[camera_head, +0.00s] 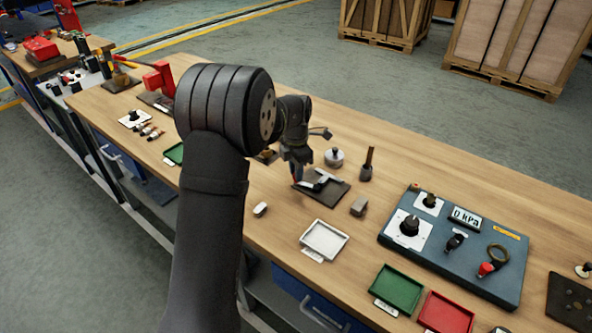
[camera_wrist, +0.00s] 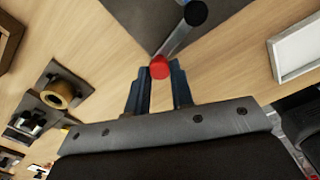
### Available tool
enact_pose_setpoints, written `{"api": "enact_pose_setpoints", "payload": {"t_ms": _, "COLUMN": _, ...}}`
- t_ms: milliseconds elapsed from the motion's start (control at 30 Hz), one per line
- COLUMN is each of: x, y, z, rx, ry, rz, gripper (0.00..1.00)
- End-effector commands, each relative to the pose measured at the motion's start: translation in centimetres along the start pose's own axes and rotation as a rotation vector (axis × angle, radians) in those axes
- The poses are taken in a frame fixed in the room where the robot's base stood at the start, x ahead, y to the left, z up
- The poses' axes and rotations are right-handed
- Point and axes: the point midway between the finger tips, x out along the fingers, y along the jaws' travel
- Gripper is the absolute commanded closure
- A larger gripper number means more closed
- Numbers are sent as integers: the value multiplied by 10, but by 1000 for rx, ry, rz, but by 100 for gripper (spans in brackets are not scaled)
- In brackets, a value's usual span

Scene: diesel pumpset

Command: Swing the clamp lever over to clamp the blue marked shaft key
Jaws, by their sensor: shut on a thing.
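The clamp lever (camera_wrist: 177,39) is a grey bar over a dark plate (camera_wrist: 140,18). It has a red knob (camera_wrist: 159,67) at its near end and a black round part (camera_wrist: 195,12) at its far end. My gripper (camera_wrist: 159,78) is shut on the red knob, a blue-grey finger on either side. In the head view, my gripper (camera_head: 297,178) reaches down to the left edge of the dark plate (camera_head: 335,194), where a pale bar lies. I cannot make out a blue marked shaft key in either view.
A white tray (camera_head: 324,240), a grey block (camera_head: 359,206) and a small white piece (camera_head: 260,209) lie in front of the plate. A round metal part (camera_head: 334,157) and a brown-handled post (camera_head: 368,165) stand behind it. A gauge panel (camera_head: 455,250) is to the right.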

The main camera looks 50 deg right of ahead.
Motion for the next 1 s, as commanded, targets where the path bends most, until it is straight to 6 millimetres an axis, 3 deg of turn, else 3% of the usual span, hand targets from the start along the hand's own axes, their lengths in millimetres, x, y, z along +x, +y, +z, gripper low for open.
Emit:
{"api": "enact_pose_setpoints", "payload": {"t_ms": 267, "x": 0, "y": -3, "z": -3, "rx": -70, "ry": 0, "rz": 0, "gripper": 100}}
{"api": "enact_pose_setpoints", "payload": {"t_ms": 1000, "x": 0, "y": -32, "z": -21, "rx": -572, "ry": 1, "rz": 0, "gripper": 100}}
